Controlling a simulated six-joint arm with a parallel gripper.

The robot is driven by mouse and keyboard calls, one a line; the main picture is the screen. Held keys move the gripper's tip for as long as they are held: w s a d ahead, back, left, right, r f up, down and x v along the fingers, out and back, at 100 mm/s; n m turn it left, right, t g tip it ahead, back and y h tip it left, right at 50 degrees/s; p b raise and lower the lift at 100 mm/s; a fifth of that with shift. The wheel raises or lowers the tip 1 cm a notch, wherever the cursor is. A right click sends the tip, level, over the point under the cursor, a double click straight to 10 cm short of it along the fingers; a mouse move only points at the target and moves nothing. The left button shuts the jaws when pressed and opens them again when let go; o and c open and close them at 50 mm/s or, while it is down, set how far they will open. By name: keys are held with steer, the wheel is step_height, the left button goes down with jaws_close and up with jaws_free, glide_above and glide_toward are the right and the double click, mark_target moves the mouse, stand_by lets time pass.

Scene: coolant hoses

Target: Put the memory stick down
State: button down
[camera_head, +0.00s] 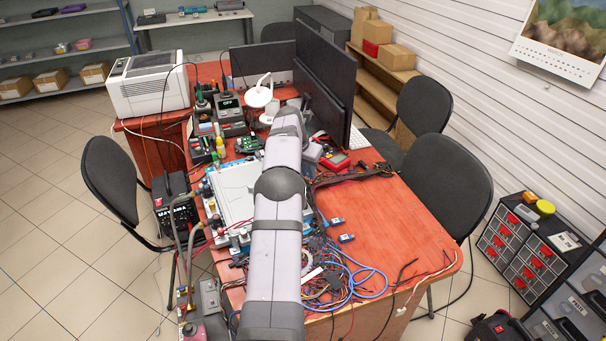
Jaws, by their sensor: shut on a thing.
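My arm runs up the middle of the view over the red-topped table (400,230), and its far end is above the middle of the table. I cannot make out my gripper; the arm covers the place where it would be. I cannot make out a memory stick held by it.
A tangle of cables (335,285) lies at the near edge. A white board (232,192) and coolant hoses (178,240) are at the left. Dark monitors (322,80), a red multimeter (335,160) and a white printer (148,85) stand farther back. The table's right part is bare.

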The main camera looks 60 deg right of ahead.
steer(key=s+d+n, duration=0.1)
steer(key=s+d, duration=0.2)
steer(key=s, duration=0.1)
steer(key=shift+a+f+p, duration=0.1)
steer(key=shift+f+p, duration=0.55)
steer(key=shift+f, duration=4.15)
steer(key=shift+f, duration=0.1)
steer(key=c, duration=1.7)
jaws_free()
steer(key=shift+v, duration=0.8)
steer(key=v, duration=0.3)
steer(key=b+v, duration=0.1)
steer(key=v, duration=0.6)
steer(key=shift+s+r+b, duration=0.25)
steer(key=shift+r+b, duration=0.05)
steer(key=shift+b, duration=0.05)
